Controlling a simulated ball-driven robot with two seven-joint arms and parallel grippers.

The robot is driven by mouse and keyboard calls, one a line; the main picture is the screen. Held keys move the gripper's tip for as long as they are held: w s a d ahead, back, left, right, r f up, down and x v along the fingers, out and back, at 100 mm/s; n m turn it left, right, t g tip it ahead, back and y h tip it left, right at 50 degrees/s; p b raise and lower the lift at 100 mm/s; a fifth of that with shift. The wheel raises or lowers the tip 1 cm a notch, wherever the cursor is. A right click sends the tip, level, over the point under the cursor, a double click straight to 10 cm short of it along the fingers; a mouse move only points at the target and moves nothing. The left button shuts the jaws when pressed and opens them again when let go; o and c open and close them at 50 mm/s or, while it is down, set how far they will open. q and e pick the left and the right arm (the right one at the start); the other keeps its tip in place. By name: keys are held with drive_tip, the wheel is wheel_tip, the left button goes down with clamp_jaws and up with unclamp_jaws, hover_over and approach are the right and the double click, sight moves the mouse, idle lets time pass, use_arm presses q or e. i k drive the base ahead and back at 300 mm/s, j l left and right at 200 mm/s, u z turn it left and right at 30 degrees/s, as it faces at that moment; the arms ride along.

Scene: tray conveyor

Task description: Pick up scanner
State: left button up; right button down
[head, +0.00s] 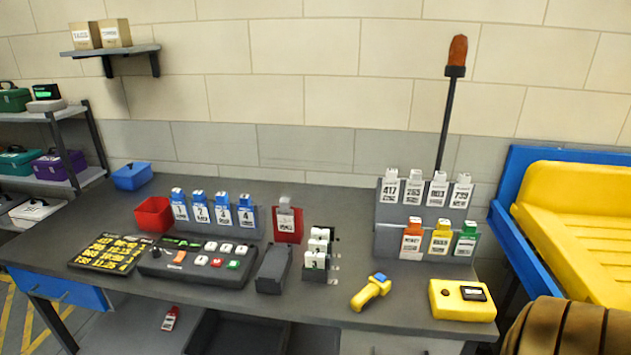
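The scanner (371,292) is a yellow handheld device with a blue patch on its head. It lies on the dark grey worktable (345,315), near the front edge and right of the middle. Nothing touches it or covers it in the head view. Neither of my grippers is in view.
A yellow box with a dark display (462,300) sits right of the scanner. A small rack of white-topped items (318,262) and an empty dark holder (273,270) stand to its left. A stepped rack of labelled cartridges (390,240) stands behind. A yellow tray (575,225) lies far right.

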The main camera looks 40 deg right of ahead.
sight(364, 297)
drive_tip(key=z, duration=1.8)
